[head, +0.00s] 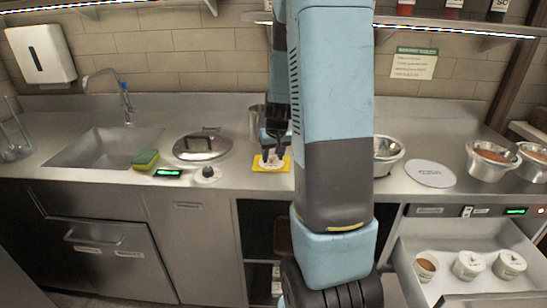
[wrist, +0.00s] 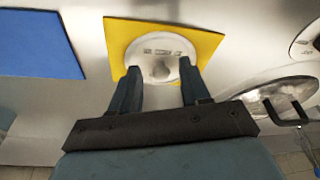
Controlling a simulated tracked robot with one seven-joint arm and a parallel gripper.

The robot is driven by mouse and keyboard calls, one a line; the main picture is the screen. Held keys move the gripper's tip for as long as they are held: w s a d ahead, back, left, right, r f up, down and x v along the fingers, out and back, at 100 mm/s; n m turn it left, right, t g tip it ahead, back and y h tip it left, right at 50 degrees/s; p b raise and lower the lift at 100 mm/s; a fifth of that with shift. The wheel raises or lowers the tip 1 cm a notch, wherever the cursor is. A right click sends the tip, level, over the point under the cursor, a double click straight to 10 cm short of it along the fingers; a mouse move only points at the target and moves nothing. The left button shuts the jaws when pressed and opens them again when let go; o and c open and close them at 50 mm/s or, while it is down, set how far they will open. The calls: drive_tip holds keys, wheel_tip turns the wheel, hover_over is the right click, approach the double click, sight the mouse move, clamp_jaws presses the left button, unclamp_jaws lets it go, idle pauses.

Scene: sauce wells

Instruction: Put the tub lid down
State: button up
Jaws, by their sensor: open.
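The tub lid (wrist: 158,52) is a white disc with printed text and a small knob. It lies on a yellow square mat (wrist: 206,43) in the wrist view. In the head view the lid (head: 270,166) and yellow mat (head: 258,167) are on the counter, left of my arm. My gripper (wrist: 159,70) is open, with one fingertip on each side of the knob at the lid's near edge. In the head view my gripper (head: 271,155) is right over the lid and partly hides it. I cannot tell whether the fingers touch the knob.
A blue mat (wrist: 38,45) lies left of the yellow one. A metal pot lid (head: 190,153) and a white knobbed disc (head: 207,174) are nearby. An open drawer (head: 410,243) holds an open sauce tub (head: 427,273) and lidded tubs (head: 468,267). Metal bowls (head: 487,170) stand right.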

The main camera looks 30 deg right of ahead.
drive_tip(key=d+v, duration=0.1)
drive_tip(key=v, duration=1)
drive_tip(key=s+a+r+n+t, duration=0.1)
drive_tip(key=s+a+r, duration=0.5)
drive_tip(key=s+a, duration=0.3)
drive_tip(key=s+a+r+n+t, duration=0.1)
drive_tip(key=s+a+r, duration=0.5)
drive_tip(key=s+a, duration=0.3)
drive_tip(key=s, duration=0.3)
drive_tip(key=shift+n+y, duration=0.4)
